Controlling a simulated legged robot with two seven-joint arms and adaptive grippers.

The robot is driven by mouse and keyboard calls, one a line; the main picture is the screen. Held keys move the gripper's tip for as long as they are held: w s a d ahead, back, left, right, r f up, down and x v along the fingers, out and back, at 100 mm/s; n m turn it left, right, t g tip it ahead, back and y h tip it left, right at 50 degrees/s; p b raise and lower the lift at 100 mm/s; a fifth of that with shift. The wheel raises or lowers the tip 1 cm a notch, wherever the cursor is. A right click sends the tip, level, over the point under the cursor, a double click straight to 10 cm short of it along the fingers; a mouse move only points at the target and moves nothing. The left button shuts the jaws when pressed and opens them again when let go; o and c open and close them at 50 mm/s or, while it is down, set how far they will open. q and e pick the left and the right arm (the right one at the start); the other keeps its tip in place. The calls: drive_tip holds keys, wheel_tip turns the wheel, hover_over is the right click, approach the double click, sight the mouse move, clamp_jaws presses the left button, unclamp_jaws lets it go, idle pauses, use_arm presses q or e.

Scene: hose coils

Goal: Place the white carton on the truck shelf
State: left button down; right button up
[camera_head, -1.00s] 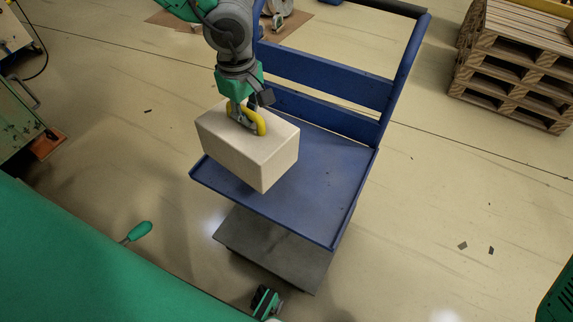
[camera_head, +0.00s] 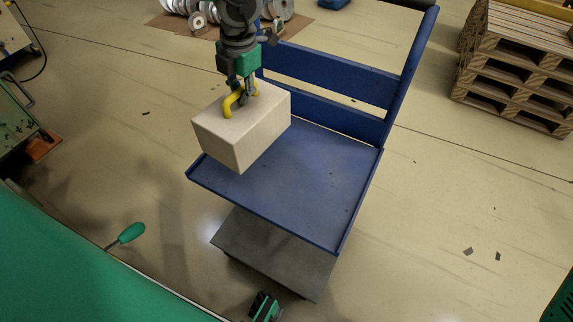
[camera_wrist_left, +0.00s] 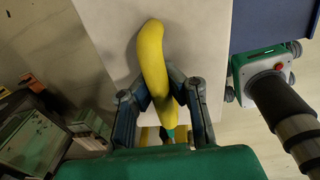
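The white carton (camera_head: 246,128) is a pale box with a curved yellow, banana-shaped handle on its top. In the head view it is tilted over the left back part of the blue truck's shelf (camera_head: 325,190), and it appears raised above it. My left gripper (camera_head: 240,92) is above the carton with its fingers at the yellow handle. In the left wrist view the fingers of my left gripper (camera_wrist_left: 165,100) close in on both sides of the handle (camera_wrist_left: 153,62), over the carton's pale top (camera_wrist_left: 205,35). The carton's underside is hidden.
The truck's blue back rails (camera_head: 330,75) rise behind the shelf, and a lower grey shelf (camera_head: 270,250) lies beneath. Stacked wooden pallets (camera_head: 515,65) stand at the right. Metal reels (camera_head: 195,15) lie at the back. The right part of the upper shelf is clear.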

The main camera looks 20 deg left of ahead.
sight(245, 107)
use_arm(q)
drive_tip(key=n, duration=0.1)
drive_tip(key=w+n, duration=0.1)
drive_tip(key=shift+a+n+b, duration=0.15)
drive_tip(key=shift+n+b, duration=0.15)
drive_tip(key=shift+n, duration=0.1)
drive_tip(key=n, duration=0.2)
drive_tip(key=shift+w+n, duration=0.3)
drive_tip(key=shift+w, duration=0.05)
drive_tip(key=shift+f+g+b, duration=0.15)
drive_tip(key=shift+g+b, duration=0.15)
drive_tip(key=f, duration=0.1)
drive_tip(key=f+b, duration=0.1)
drive_tip(key=f, duration=0.3)
drive_tip(key=shift+a+f, duration=0.1)
drive_tip(key=shift+a, duration=0.25)
drive_tip(key=shift+d+f+b, duration=0.15)
drive_tip(key=shift+f+b, duration=0.25)
drive_tip(key=shift+f, duration=0.6)
wheel_tip(245, 107, down, 3)
drive_tip(key=shift+r+b, duration=0.15)
drive_tip(key=shift+b, duration=0.15)
drive_tip(key=shift+r, duration=0.1)
